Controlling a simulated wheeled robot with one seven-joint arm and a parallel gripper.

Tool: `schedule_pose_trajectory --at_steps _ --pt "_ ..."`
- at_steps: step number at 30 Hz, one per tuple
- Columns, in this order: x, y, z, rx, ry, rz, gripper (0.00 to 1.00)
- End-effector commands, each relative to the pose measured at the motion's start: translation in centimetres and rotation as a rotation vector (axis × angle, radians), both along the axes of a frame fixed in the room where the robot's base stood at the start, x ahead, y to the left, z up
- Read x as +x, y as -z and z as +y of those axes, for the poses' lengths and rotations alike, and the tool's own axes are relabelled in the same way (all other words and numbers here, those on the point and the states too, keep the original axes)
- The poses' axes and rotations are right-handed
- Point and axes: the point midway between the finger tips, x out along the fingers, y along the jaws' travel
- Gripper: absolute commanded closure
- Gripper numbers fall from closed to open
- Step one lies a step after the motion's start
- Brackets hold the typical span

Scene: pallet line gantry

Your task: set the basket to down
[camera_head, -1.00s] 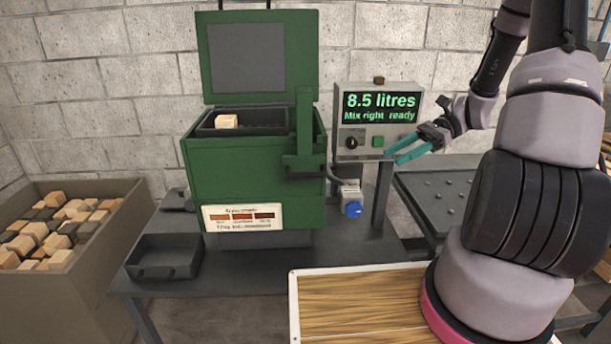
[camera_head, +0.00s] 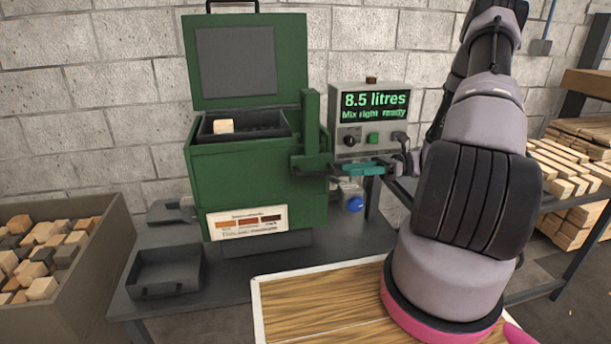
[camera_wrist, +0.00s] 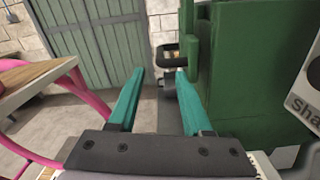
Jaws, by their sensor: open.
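The dark basket (camera_head: 262,130) sits high in the open top of the green machine (camera_head: 240,180). One pale wooden block (camera_head: 223,126) shows in it. A green upright arm (camera_head: 311,125) with a block-like bracket (camera_head: 310,164) is on the machine's right side. My gripper (camera_head: 345,170) has teal fingers and is just right of this bracket, in front of the grey control box. In the wrist view my gripper (camera_wrist: 160,75) is open and empty. A black loop handle (camera_wrist: 168,50) shows just beyond its fingertips, beside a green part of the machine. I cannot tell whether they touch.
The control box (camera_head: 370,130) reads "8.5 litres, Mix right ready". An empty dark tray (camera_head: 165,275) is on the bench at left. A bin of wooden blocks (camera_head: 60,290) stands further left. A wooden-topped surface (camera_head: 320,310) is in front.

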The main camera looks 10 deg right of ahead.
Motion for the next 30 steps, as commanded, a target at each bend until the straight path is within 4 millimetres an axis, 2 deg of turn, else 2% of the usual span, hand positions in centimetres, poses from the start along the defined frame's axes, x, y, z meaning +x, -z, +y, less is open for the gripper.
schedule_pose_trajectory --at_steps 5,12,18,22,30 --pt "-0.1 0.0 2.4 0.002 -0.004 0.002 0.50" --pt "-0.1 0.0 7.0 0.001 -0.005 0.000 0.50" --pt "0.0 0.0 9.6 0.000 -0.003 0.001 0.50" --pt "0.0 0.0 10.4 0.000 -0.001 0.001 0.50" --pt "0.0 0.0 10.6 -0.001 -0.001 0.000 0.50"
